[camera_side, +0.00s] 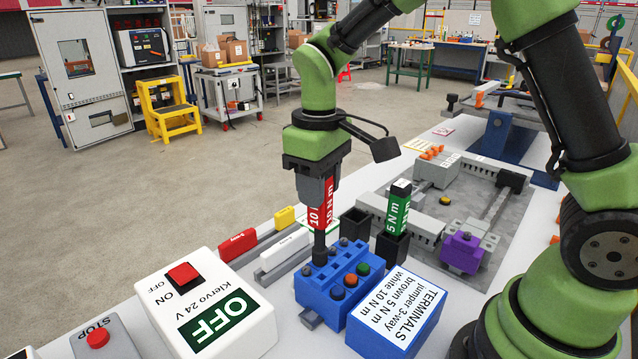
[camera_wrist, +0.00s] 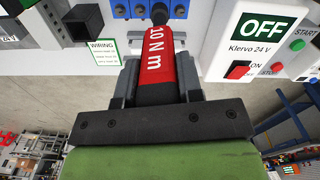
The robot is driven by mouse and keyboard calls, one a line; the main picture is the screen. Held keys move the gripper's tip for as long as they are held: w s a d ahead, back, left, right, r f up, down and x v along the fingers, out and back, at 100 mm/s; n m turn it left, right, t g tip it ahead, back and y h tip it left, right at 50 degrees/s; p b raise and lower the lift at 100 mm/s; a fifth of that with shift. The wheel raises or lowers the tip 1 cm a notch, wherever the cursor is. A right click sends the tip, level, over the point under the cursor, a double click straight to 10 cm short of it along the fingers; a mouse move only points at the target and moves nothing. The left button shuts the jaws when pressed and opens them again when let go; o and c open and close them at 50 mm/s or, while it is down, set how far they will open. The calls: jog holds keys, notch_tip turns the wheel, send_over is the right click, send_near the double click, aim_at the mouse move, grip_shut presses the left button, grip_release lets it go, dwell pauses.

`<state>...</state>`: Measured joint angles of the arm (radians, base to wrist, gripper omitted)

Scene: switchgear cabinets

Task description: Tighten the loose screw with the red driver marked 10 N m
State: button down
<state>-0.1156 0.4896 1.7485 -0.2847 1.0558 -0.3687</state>
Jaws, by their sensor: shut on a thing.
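My gripper (camera_side: 318,180) is shut on the red driver (camera_side: 322,212) marked 10 N m and holds it upright, tip down. The driver's dark shaft reaches the back left of the blue terminal block (camera_side: 345,295); I cannot tell whether the tip touches a screw. Which screw is loose does not show. In the wrist view the red driver (camera_wrist: 156,60) sits between the fingers, its shaft end over the blue block's edge (camera_wrist: 122,8).
The green 5 N m driver (camera_side: 398,210) stands in a black holder; a black holder (camera_side: 354,224) beside it looks empty. A TERMINALS label box (camera_side: 400,312) stands right of the block. The Klervo 24 V switch box (camera_side: 205,305), showing OFF, is at left. Red (camera_side: 237,245) and white rail parts lie behind.

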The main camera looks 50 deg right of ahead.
jog(key=shift+n, duration=0.5)
jog(key=shift+m, duration=1.1)
jog(key=shift+m, duration=1.2)
